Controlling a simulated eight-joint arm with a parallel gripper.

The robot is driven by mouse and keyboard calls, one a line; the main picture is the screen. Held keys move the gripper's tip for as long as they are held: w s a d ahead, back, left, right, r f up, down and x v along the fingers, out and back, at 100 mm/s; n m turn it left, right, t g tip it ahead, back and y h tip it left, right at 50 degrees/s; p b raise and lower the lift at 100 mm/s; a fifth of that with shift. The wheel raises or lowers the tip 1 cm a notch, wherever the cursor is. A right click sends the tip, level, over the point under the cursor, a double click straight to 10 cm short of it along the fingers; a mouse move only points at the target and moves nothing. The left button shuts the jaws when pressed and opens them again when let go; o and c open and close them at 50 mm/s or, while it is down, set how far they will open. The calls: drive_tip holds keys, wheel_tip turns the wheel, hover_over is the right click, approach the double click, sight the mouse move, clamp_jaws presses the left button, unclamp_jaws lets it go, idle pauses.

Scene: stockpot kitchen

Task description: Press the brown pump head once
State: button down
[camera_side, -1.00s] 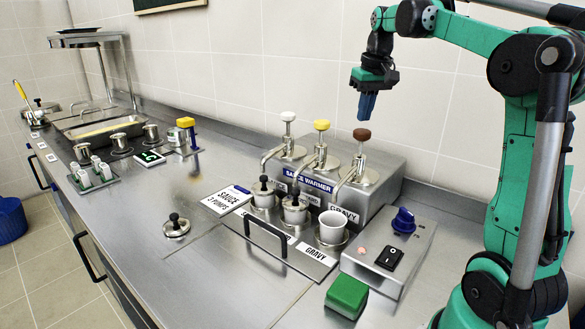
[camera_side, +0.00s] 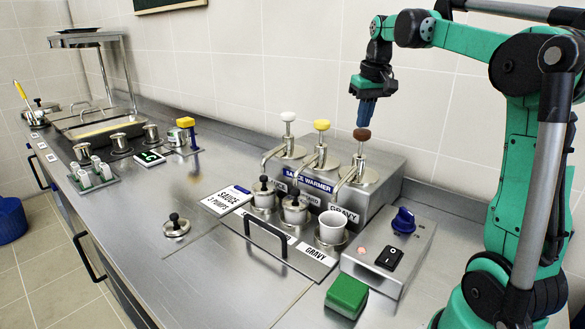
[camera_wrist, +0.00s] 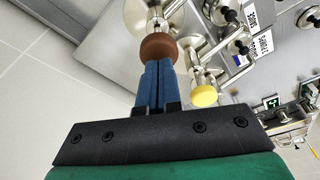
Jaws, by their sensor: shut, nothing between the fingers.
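The brown pump head (camera_side: 362,134) tops the rightmost pump of the sauce warmer (camera_side: 378,200), above the gravy label. My gripper (camera_side: 364,122) is shut and empty, with its blue fingers pointing down and their tips at or just above the brown head. In the wrist view the shut fingertips (camera_wrist: 155,66) overlap the edge of the brown head (camera_wrist: 158,47). I cannot tell whether they touch it. A white cup (camera_side: 332,226) stands in front, below the spout of this pump.
A yellow pump head (camera_side: 321,125) and a white one (camera_side: 288,116) stand to the left on the same warmer. A control box (camera_side: 388,250) with a blue knob and a green block (camera_side: 346,296) are nearer the front.

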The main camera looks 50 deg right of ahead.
sight(363, 131)
drive_tip(key=shift+f, duration=1.8)
drive_tip(key=shift+r, duration=2.5)
drive_tip(key=shift+r, duration=0.1)
drive_tip(key=shift+r, duration=2.4)
